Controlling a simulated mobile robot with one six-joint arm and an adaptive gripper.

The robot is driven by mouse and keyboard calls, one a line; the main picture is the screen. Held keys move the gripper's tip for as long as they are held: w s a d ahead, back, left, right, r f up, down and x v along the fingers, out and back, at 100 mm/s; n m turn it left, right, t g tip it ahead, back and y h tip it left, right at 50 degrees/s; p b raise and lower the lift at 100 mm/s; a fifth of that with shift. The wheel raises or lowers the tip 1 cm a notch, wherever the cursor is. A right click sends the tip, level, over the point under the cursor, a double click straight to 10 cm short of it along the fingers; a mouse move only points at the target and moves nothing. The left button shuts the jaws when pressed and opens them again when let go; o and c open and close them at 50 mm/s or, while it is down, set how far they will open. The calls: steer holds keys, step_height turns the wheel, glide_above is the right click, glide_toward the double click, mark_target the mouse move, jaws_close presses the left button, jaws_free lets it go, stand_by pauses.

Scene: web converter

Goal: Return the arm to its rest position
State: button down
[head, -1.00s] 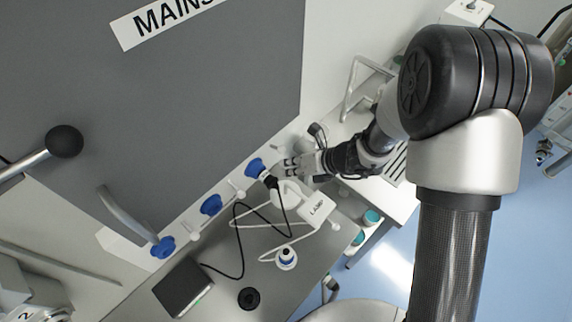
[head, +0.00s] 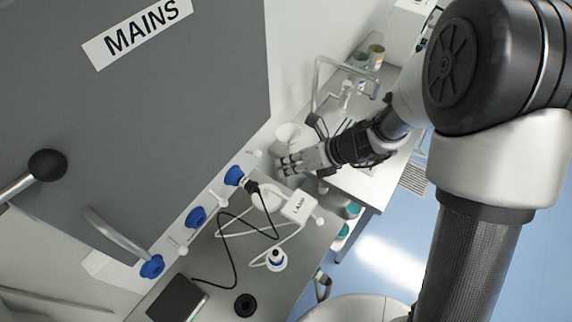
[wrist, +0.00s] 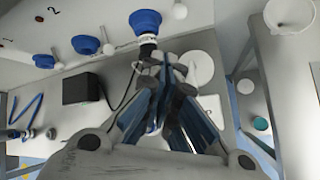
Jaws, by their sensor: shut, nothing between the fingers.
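My gripper (head: 284,166) is shut and empty. In the head view it points left, just above and right of a black plug at a blue socket (head: 234,175) on the wall panel. In the wrist view my gripper (wrist: 163,68) shows its fingers together, with the blue socket (wrist: 145,21) and its black plug (wrist: 148,51) beyond the tips. The white lamp (head: 297,206) stands on the bench with its cord looping left. My gripper hides part of the lamp in the wrist view.
A grey MAINS cabinet (head: 150,110) with a black-knobbed lever (head: 47,164) fills the left. A black box (head: 177,300) sits on the bench. A white bent-pipe tap (head: 318,85) and a white side bench (head: 365,185) lie to the right. Blue floor (head: 400,255) is clear.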

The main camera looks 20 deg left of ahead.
steer(key=s+d+r+n+h+b, duration=0.1)
steer(key=s+d+r+n+b, duration=0.1)
steer(key=s+d+n+b, duration=0.4)
steer(key=s+d+r+n+h+b, duration=0.25)
steer(key=d+n+b, duration=0.2)
steer(key=n, duration=0.45)
steer(key=s+d+f+n+t+h+b, duration=0.1)
steer(key=s+d+n+t+h+b, duration=0.1)
steer(key=d+n, duration=0.4)
steer(key=s+d+f+n+t+h+b, duration=0.1)
steer(key=s+d+n+b, duration=0.4)
steer(key=d, duration=0.5)
steer(key=shift+s+d+f+n+t+h+b, duration=0.4)
steer(key=shift+t+h, duration=0.3)
steer(key=shift+h, duration=0.45)
steer(key=shift+s+r, duration=0.1)
